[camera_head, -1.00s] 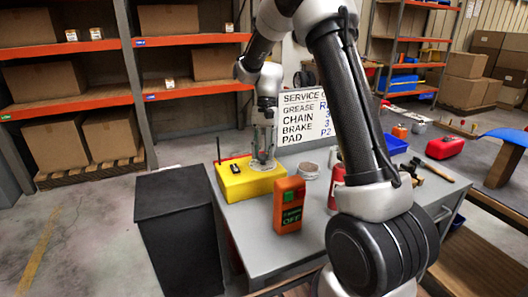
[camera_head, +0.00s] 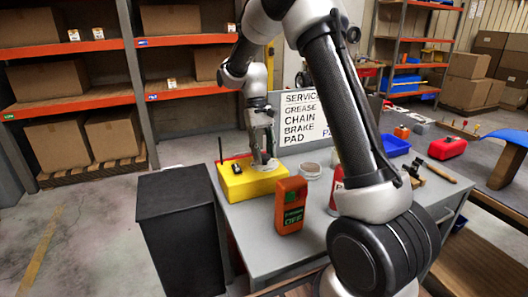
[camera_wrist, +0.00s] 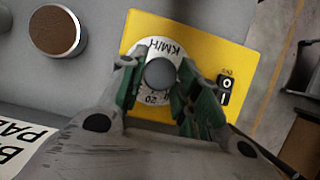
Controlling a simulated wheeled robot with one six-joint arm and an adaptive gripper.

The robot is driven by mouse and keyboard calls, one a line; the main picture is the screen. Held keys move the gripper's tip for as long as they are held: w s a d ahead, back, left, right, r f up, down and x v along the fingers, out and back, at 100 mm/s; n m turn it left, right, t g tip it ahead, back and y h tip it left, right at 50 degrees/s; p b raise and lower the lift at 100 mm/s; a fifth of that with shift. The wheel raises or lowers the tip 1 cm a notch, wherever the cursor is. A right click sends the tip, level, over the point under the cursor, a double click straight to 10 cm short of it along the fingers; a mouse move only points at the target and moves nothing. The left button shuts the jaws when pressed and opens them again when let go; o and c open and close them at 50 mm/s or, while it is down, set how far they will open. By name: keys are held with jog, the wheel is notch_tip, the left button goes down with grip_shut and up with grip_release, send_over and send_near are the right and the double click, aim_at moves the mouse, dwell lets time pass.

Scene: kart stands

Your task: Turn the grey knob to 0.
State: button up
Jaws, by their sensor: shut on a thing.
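The grey knob (camera_wrist: 160,74) sits on a white dial marked KM/H, with a 20 readable near its lower edge. The dial is on top of a yellow box (camera_wrist: 205,45), which also stands on the grey table in the head view (camera_head: 232,185). My gripper (camera_wrist: 158,92) points down over the box with its green-padded fingers on either side of the knob, shut on it. In the head view my gripper (camera_head: 263,160) hides the knob and most of the dial. The 0 mark and the knob's pointer cannot be made out.
A black switch (camera_wrist: 226,88) is on the yellow box, and a thin antenna (camera_head: 220,150) rises at its left end. An orange box with a green display (camera_head: 290,205), a red bottle (camera_head: 335,190) and a round tin (camera_head: 309,171) stand close by. A service sign (camera_head: 303,110) stands behind.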

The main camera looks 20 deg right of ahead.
dwell(0.3)
jog(key=o, duration=1)
jog(key=v, duration=1.2)
